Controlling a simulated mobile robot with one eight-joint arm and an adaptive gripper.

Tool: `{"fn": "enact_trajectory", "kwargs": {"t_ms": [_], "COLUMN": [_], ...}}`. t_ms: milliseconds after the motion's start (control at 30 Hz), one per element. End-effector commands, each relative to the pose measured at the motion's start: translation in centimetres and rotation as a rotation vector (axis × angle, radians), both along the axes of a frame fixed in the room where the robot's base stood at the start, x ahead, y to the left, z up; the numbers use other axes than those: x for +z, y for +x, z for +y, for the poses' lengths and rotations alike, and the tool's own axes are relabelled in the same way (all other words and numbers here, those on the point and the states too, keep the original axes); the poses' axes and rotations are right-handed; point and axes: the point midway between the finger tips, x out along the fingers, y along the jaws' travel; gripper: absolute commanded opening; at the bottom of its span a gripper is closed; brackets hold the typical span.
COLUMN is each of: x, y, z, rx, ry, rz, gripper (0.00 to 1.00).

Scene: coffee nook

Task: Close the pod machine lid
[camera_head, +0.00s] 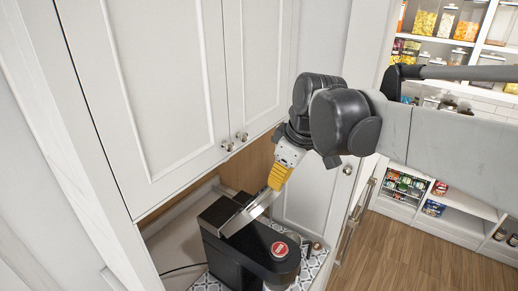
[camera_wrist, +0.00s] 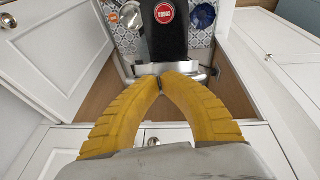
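The pod machine (camera_head: 262,263) is black with a round red badge and stands on the counter inside the nook. A silver lid piece (camera_head: 248,213) tilts up from its top, so the lid looks raised. In the wrist view the machine's black top (camera_wrist: 165,42) runs away from me, with a silver band (camera_wrist: 150,69) across its near end. My gripper (camera_head: 272,188) has yellow fingers, which point down at the upper end of the silver piece. In the wrist view the fingertips (camera_wrist: 161,82) meet, with nothing seen between them, right by the silver band. Whether they touch it is unclear.
White upper cabinet doors (camera_head: 150,90) with round knobs are close on the left. A patterned mat (camera_wrist: 184,44) lies under the machine. A clear round vessel (camera_wrist: 132,17) and a blue dish (camera_wrist: 203,16) flank it. Pantry shelves (camera_head: 455,200) stand at right beyond open wooden floor.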

Motion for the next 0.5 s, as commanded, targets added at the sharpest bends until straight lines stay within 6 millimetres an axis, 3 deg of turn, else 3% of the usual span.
{"fn": "enact_trajectory", "kwargs": {"t_ms": [267,500], "x": [-3.7,-9.0], "y": [-2.5,-5.0], "z": [-3.3,-6.6], "rx": [-0.010,-0.011], "ry": [0.136,0.313], "rz": [-0.106,-0.247], "gripper": [0.00,0.00]}}
